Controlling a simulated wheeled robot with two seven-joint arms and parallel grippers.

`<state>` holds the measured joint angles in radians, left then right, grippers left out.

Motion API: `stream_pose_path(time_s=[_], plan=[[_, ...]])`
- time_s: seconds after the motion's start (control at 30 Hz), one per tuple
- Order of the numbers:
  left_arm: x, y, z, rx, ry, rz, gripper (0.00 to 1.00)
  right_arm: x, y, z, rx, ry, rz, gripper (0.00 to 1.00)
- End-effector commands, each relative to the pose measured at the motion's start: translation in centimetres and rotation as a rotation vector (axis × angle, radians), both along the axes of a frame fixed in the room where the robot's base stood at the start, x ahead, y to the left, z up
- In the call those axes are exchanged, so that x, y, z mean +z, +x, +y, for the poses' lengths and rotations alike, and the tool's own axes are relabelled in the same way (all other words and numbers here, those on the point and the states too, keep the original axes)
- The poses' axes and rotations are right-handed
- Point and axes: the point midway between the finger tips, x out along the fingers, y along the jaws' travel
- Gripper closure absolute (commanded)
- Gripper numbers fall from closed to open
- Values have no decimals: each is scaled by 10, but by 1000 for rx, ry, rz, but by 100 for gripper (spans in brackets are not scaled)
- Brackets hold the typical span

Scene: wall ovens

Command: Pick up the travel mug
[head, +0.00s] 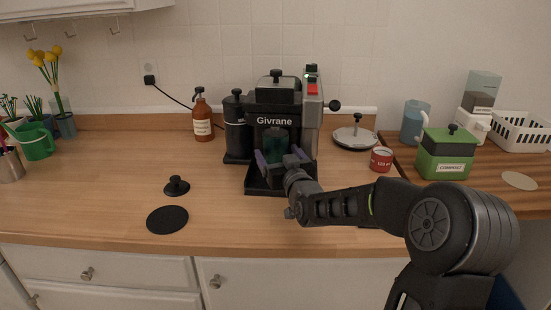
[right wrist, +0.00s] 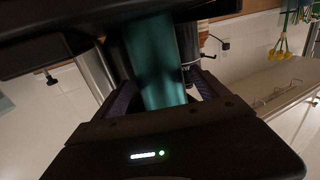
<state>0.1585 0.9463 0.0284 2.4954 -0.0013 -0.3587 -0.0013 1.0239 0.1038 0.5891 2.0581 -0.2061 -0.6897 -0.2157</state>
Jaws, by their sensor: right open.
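The travel mug (head: 277,146) is a dark teal cylinder. It stands in the bay of the black coffee machine (head: 274,121) labelled Givrane, above its drip tray. My right gripper (head: 279,158) reaches into the bay from the front, with its purple fingers on either side of the mug. In the right wrist view the teal mug (right wrist: 156,65) stands between the two open fingers (right wrist: 163,92). I cannot tell whether either finger touches it. The mug's lower part is hidden by the gripper in the head view. My left gripper is not in view.
A brown pump bottle (head: 202,117) stands left of the machine. A red tin (head: 381,160) and a green compost box (head: 444,153) stand to the right. A black disc (head: 167,220) and a small black tamper-like object (head: 176,186) lie on the counter at front left.

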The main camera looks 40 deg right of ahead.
Motion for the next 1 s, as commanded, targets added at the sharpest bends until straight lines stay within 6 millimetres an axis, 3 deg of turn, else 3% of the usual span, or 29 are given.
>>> stream_pose_path(time_s=[0.23,0.6,1.0], plan=[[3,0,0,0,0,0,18,0,7,-3,0,1,1,16],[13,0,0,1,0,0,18,0,48,-16,1,1,1,16],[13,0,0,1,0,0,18,-1,49,-16,0,-1,0,16]])
